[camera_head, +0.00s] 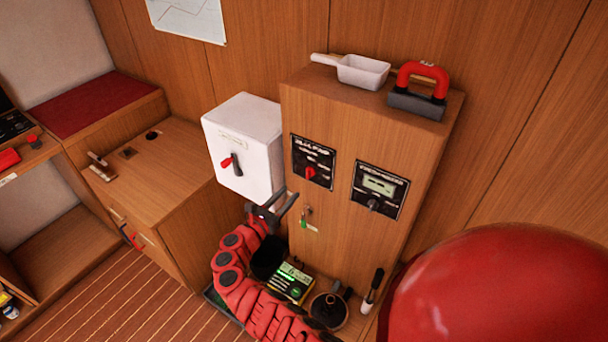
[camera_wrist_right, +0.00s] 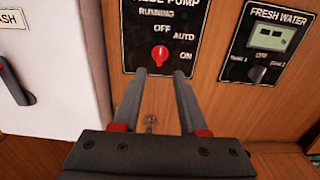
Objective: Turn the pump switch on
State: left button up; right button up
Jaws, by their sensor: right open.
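The pump panel (camera_head: 312,161) is a black plate on the wooden cabinet's front. In the right wrist view, the panel (camera_wrist_right: 188,20) reads "PUMP", with RUNNING, OFF, AUTO and ON labels. Its red switch knob (camera_wrist_right: 160,54) sits below OFF and left of ON; its exact setting is hard to tell. The knob also shows in the head view (camera_head: 311,173). My right gripper (camera_head: 284,197) is open and empty, left of and below the panel in the head view. In the right wrist view, its fingertips (camera_wrist_right: 154,73) appear just below the knob. My left gripper is not in view.
A Fresh Water panel (camera_head: 380,190) is right of the pump panel. A white box (camera_head: 244,145) with a lever stands to the left. A key with a green tag (camera_head: 304,220) hangs below the pump panel. A scoop (camera_head: 362,72) and a red-handled tool (camera_head: 420,88) lie on top.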

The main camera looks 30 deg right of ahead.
aim_at(307, 175)
jog(key=b+x, duration=0.1)
jog(key=x, duration=0.8)
jog(key=shift+w+d+f+b, duration=0.1)
jog(key=shift+d+b, duration=0.15)
jog(key=shift+b, duration=0.05)
grip_shut()
